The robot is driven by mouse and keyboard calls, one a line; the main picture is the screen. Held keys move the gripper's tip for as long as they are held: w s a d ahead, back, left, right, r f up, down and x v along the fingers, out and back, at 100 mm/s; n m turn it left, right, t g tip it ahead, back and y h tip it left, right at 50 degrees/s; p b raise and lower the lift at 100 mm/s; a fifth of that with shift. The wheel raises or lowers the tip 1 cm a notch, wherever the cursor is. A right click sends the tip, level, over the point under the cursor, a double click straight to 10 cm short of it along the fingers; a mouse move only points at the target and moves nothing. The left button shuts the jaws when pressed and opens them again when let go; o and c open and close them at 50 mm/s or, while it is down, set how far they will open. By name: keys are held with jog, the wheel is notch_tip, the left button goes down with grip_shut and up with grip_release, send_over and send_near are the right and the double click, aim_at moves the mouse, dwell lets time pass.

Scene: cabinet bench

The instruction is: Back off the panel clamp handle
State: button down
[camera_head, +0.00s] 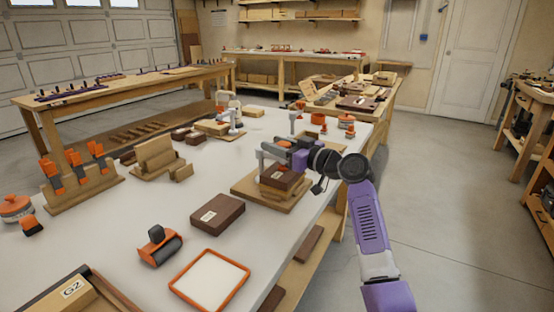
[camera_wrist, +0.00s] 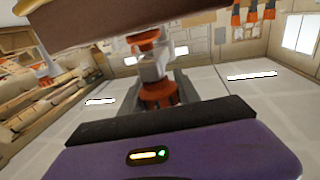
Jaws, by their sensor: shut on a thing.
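The panel clamp (camera_head: 264,154) is a grey frame standing over a small stack of dark and tan blocks on a wooden base board (camera_head: 243,188). An orange handle part (camera_head: 284,144) shows at the clamp's top, beside my gripper (camera_head: 296,155). My gripper reaches in from the right and is shut on the handle. In the wrist view, the orange handle (camera_wrist: 159,94) sits between the grey fingers, with a pale grey clamp part (camera_wrist: 151,66) beyond it. The fingers partly hide the handle in both views.
A dark labelled block (camera_head: 217,215), an orange-rimmed tray (camera_head: 242,283) and an orange-and-black tool (camera_head: 160,247) lie on the white bench nearer me. A wooden rack (camera_head: 85,190) with orange-handled clamps stands at left. Bare benchtop (camera_head: 120,215) lies between them.

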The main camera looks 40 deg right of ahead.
jog(key=shift+a+f+n+g+y+b, duration=0.15)
jog(key=shift+n+y+b, duration=0.3)
jog(key=shift+y+b, duration=0.35)
jog(key=shift+a+f+n+g+y+b, duration=0.15)
jog(key=shift+n+y+b, duration=0.4)
jog(key=shift+b, duration=0.45)
jog(key=shift+r+n+g+y+b, duration=0.15)
jog(key=shift+n+g+y+b, duration=0.2)
jog(key=shift+y+b, duration=0.4)
jog(key=shift+s+r, duration=0.1)
jog(key=c, duration=0.9)
grip_release()
jog(key=p+v, duration=0.1)
jog(key=v, duration=0.6)
jog(key=shift+s+d, duration=0.2)
jog(key=shift+s, duration=0.15)
